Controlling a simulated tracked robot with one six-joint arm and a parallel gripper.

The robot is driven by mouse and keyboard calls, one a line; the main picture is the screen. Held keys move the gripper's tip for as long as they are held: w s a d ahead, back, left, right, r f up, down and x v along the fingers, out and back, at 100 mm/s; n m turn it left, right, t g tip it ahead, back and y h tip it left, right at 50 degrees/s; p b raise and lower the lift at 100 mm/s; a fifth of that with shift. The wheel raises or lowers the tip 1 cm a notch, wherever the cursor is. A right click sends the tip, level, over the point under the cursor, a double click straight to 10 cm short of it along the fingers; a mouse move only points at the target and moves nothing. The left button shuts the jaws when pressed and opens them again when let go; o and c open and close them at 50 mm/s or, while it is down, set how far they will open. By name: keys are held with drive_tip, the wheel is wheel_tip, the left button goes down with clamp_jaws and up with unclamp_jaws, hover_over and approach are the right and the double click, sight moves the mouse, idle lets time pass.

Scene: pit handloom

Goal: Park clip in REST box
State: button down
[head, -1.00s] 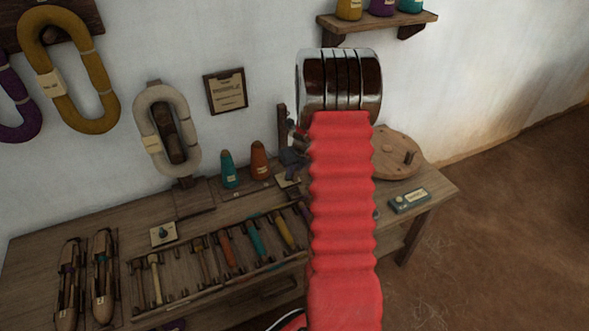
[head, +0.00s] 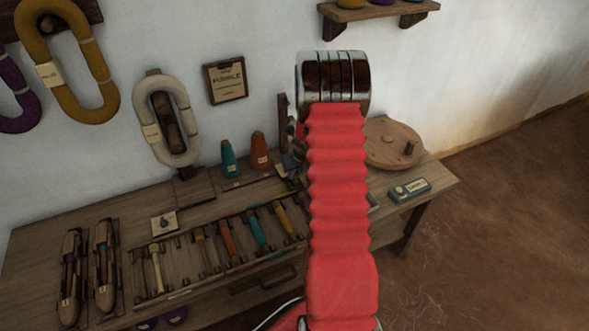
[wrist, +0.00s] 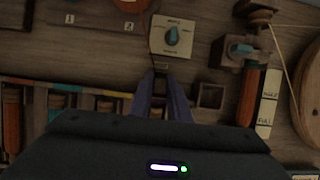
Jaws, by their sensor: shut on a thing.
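In the wrist view my gripper (wrist: 160,78) reaches forward with two purple fingers drawn close together over the bench. It is shut on a small dark thing at the tips, apparently the clip, which is mostly hidden and hard to make out. A small open square wooden box (wrist: 210,97) sits just right of the fingers; no label on it can be read, so I cannot tell if it is the REST box. A cream plate with a teal knob (wrist: 172,37) lies just beyond the fingertips. In the head view my red arm hides most of the gripper.
A slotted bobbin tray (head: 205,262) and two wooden shuttles (head: 104,265) lie on the bench's left side. A teal cone (head: 229,158) and an orange cone (head: 260,150) stand behind. A round wooden disc (head: 390,148) is at the right. A wooden block with a teal piece (wrist: 240,50) stands nearby.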

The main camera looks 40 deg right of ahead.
drive_tip(key=shift+f, duration=0.75)
drive_tip(key=c, duration=1.6)
unclamp_jaws()
drive_tip(key=shift+o, duration=0.2)
drive_tip(key=shift+o, duration=1.4)
drive_tip(key=shift+r, duration=4)
